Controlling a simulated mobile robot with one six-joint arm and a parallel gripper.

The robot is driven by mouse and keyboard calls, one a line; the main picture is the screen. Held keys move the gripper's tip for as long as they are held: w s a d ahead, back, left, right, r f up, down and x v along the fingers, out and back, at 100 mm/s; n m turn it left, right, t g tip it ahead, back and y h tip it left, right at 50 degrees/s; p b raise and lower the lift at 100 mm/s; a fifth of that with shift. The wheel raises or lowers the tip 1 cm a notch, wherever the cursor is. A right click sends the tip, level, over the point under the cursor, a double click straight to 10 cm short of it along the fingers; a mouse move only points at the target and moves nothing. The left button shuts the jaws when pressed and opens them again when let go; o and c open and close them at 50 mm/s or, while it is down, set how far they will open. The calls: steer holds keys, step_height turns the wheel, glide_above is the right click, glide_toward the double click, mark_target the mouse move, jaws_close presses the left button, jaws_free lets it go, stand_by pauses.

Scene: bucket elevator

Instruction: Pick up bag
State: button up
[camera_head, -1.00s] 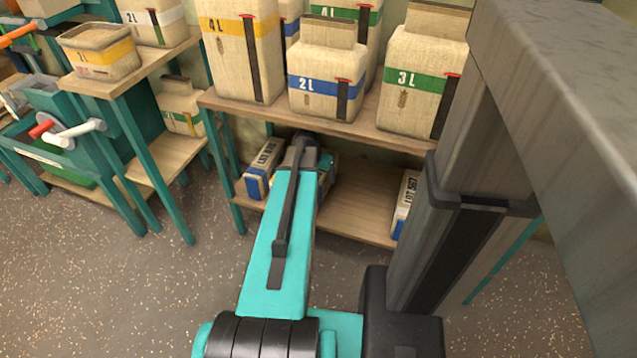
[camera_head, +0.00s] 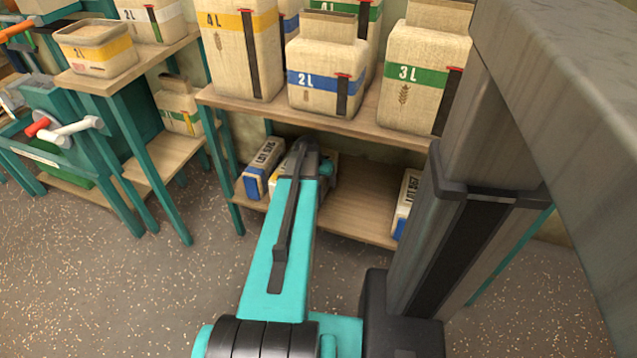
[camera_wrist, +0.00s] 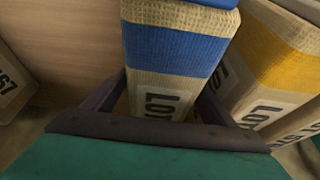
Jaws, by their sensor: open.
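In the wrist view a tan bag with a blue band (camera_wrist: 172,50) and LOT lettering stands between the two fingers of my gripper (camera_wrist: 163,90). The fingers are open, one on each side of it; I cannot tell whether they touch it. A yellow-banded bag (camera_wrist: 268,75) is close on its right. Part of another bag (camera_wrist: 10,85), marked 67, is at the left edge. In the head view my arm reaches into the lower shelf and hides the gripper and most of the bag there. A blue-banded bag (camera_head: 263,168) shows left of the arm, the LOT 567 bag (camera_head: 405,200) right of it.
The upper shelf board (camera_head: 377,128) lies over the lower shelf board (camera_head: 352,205). Large bags, including a 2L blue-banded one (camera_head: 325,78) and a 3L green-banded one (camera_head: 420,80), stand above. A teal-legged table (camera_head: 150,75) is at left.

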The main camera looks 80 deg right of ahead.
stand_by(0.5)
jaws_close()
steer(key=shift+r, duration=0.1)
